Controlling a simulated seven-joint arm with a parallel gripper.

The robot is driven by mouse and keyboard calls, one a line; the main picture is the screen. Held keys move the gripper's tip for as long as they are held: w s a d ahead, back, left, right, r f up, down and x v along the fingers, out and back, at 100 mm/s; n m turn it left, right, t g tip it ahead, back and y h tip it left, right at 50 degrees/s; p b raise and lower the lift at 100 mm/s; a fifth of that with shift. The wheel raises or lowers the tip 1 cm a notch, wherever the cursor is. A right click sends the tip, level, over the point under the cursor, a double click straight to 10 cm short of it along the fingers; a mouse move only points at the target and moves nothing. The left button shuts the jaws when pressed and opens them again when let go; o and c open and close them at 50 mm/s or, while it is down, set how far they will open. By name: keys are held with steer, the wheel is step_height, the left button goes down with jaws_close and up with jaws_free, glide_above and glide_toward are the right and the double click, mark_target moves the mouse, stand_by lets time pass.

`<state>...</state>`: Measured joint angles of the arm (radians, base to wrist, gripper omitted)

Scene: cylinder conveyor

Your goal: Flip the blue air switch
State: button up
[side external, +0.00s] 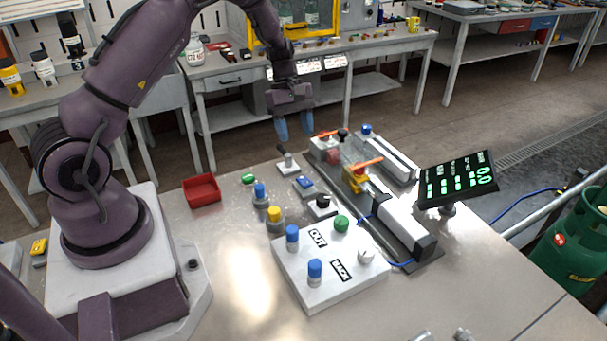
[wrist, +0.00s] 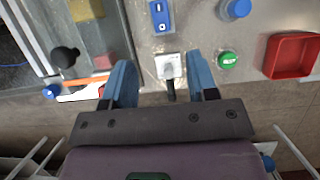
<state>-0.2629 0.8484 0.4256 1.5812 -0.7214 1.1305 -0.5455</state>
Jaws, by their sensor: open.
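A small blue switch (side external: 304,184) lies flat on the bench, in front of a grey lever on a pale plate (side external: 287,164). In the wrist view the blue switch (wrist: 159,16) is at the top, with white markings, beyond my fingertips. The lever plate (wrist: 170,66) appears between my fingers there. A blue knob (side external: 366,128) sits at the far end of the conveyor and also shows in the wrist view (wrist: 50,91). My gripper (side external: 294,126) points down with its blue fingers apart and empty, above and behind the lever plate. It touches nothing that I can see.
A green button (side external: 249,178) and a red tray (side external: 202,190) are left of the switch. Blue and yellow knobs and a white button box (side external: 325,270) stand in front. The conveyor (side external: 400,220) and a display (side external: 457,180) are to the right.

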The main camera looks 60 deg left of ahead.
mark_target(305, 181)
steer(key=x, duration=1.1)
steer(key=shift+f, duration=0.1)
steer(key=c, duration=0.9)
steer(key=y, duration=0.2)
steer(key=shift+d+y, duration=0.5)
steer(key=shift+y, duration=1)
steer(key=o, duration=0.9)
